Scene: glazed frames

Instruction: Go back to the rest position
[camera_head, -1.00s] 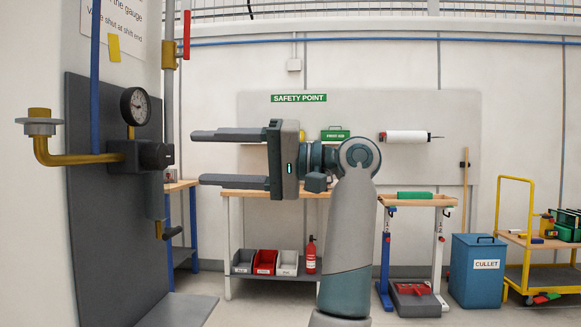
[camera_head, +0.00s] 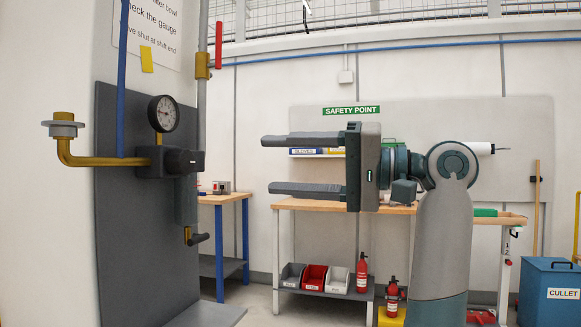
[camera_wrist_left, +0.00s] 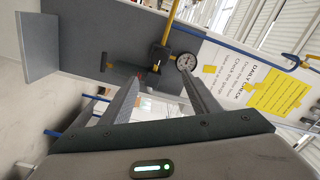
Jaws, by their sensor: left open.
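My left gripper (camera_head: 266,165) is in the middle of the head view, its two grey fingers pointing left and wide apart with nothing between them. Its fingers (camera_wrist_left: 160,78) also show spread and empty in the left wrist view. It is to the right of the wall panel with the round gauge (camera_head: 163,113) and touches nothing that I can see. The gauge also shows beyond the fingers in the left wrist view (camera_wrist_left: 186,62). My right gripper is in neither view.
A brass pipe (camera_head: 100,161) and a dark valve block (camera_head: 170,162) jut from the grey panel (camera_head: 130,250) at left. Behind the gripper are a workbench (camera_head: 300,204), bins (camera_head: 314,277) and fire extinguishers (camera_head: 362,273). A blue cullet bin (camera_head: 548,275) stands at far right.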

